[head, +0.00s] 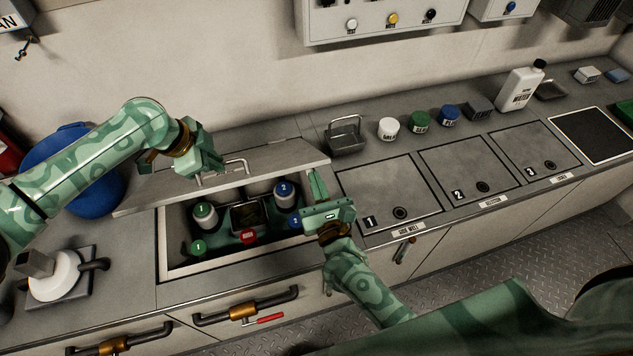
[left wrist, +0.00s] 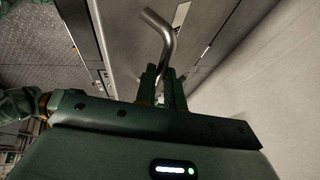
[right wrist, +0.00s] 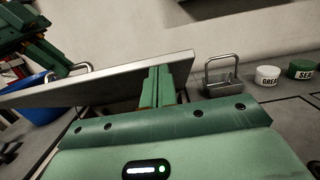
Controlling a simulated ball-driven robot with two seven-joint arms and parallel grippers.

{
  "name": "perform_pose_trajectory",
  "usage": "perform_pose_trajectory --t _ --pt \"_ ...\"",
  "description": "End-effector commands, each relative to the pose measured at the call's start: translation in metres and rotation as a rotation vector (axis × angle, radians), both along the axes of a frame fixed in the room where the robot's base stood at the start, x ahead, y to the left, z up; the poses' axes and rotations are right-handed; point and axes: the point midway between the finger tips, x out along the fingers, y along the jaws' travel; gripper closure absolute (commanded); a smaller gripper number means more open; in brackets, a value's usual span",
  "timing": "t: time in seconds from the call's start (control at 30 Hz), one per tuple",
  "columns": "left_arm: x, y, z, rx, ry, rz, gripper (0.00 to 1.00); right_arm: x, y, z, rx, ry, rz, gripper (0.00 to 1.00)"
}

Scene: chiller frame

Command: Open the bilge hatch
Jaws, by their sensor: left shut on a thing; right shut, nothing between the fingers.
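The bilge hatch lid (head: 285,160) is tilted up along its back edge, and the opening below it is uncovered. My left gripper (head: 205,172) is shut on the lid's bent metal handle (head: 236,163); the handle (left wrist: 162,35) shows between its fingers in the left wrist view. My right gripper (head: 317,185) is shut and empty at the lid's right end, over the right side of the opening. In the right wrist view its fingers (right wrist: 158,85) stand at the raised lid's end (right wrist: 120,78); whether they touch it I cannot tell.
Inside the opening are filters, a blue-topped one (head: 285,189) among them, a red knob (head: 248,236) and a green knob (head: 198,247). A wire-handled metal tray (head: 346,138) and a white jar (head: 388,128) stand behind. Closed numbered hatches (head: 388,195) lie to the right.

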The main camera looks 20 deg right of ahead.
Motion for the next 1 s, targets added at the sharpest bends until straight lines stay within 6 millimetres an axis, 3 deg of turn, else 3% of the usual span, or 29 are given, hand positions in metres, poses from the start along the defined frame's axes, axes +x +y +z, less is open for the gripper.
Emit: perform_pose_trajectory --t 0.2,0.47,0.5,0.53,0.57,1.0 --pt "0.002 0.007 -0.006 0.015 0.000 0.011 1.00 0.012 0.000 0.018 0.000 -0.003 0.000 1.00" --pt "0.000 0.007 -0.009 0.018 0.006 0.009 1.00 0.014 -0.001 0.021 0.000 -0.008 -0.001 1.00" --pt "0.000 0.007 -0.008 0.018 0.006 0.009 0.78 0.014 -0.001 0.021 0.000 -0.009 -0.002 1.00" --pt "0.000 0.007 -0.008 0.017 0.006 0.008 0.70 0.014 -0.001 0.022 0.000 -0.009 -0.002 1.00" --pt "-0.001 0.006 -0.008 0.016 0.007 0.007 0.68 0.014 -0.001 0.022 0.000 -0.009 -0.002 1.00" --pt "-0.004 0.005 0.001 0.010 0.007 -0.002 0.68 0.014 -0.001 0.019 0.000 -0.003 0.000 1.00"
